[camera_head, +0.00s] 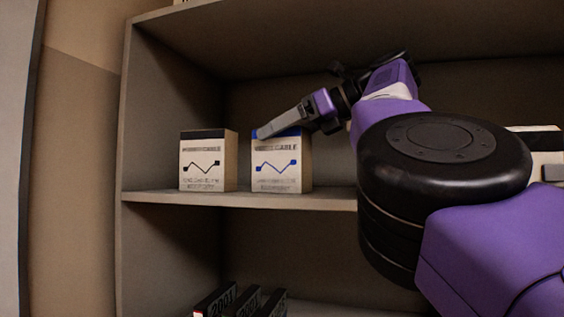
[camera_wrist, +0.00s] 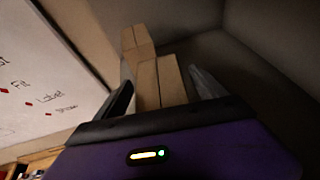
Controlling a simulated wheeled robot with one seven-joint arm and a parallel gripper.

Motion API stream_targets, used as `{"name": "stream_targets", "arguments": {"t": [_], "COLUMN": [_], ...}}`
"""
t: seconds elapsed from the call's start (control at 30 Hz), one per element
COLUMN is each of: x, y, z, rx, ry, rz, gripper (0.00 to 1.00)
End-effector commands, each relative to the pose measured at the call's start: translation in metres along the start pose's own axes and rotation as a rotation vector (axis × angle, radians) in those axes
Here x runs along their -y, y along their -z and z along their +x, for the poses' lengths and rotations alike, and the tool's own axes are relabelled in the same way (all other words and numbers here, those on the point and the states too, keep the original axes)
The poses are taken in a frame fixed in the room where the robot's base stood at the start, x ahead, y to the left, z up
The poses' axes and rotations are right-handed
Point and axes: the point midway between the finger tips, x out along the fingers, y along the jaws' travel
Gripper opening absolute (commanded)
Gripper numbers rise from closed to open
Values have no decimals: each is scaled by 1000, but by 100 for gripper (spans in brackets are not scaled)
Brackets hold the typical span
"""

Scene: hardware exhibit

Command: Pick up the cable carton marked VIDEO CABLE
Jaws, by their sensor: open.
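A white and tan carton with a blue top band (camera_head: 277,165) stands upright on the shelf. Its heading is blurred; it ends in CABLE and seems to read VIDEO. My gripper (camera_head: 268,131) is at this carton's top, with a grey finger across the blue band. In the wrist view, my gripper (camera_wrist: 160,77) is open, with a plain tan carton top (camera_wrist: 163,82) between its fingers, apparently the same carton. I cannot tell whether the fingers touch it. A similar carton with a black band (camera_head: 203,165) stands to its left; its heading is blurred.
The cartons stand on a brown shelf board (camera_head: 335,201) with a side wall at left and a board above. Dark boxes (camera_head: 240,301) sit on the shelf below. A white board with handwriting (camera_wrist: 45,75) shows at left in the wrist view.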

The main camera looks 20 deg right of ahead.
Motion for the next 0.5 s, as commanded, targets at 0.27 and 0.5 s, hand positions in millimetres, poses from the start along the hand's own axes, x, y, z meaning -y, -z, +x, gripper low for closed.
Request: {"name": "stream_targets", "arguments": {"t": [0.27, 0.5], "x": [0, 0], "y": [0, 0], "z": [0, 0], "rx": [0, 0], "ry": [0, -1], "rz": [0, 0], "gripper": [37, 0]}}
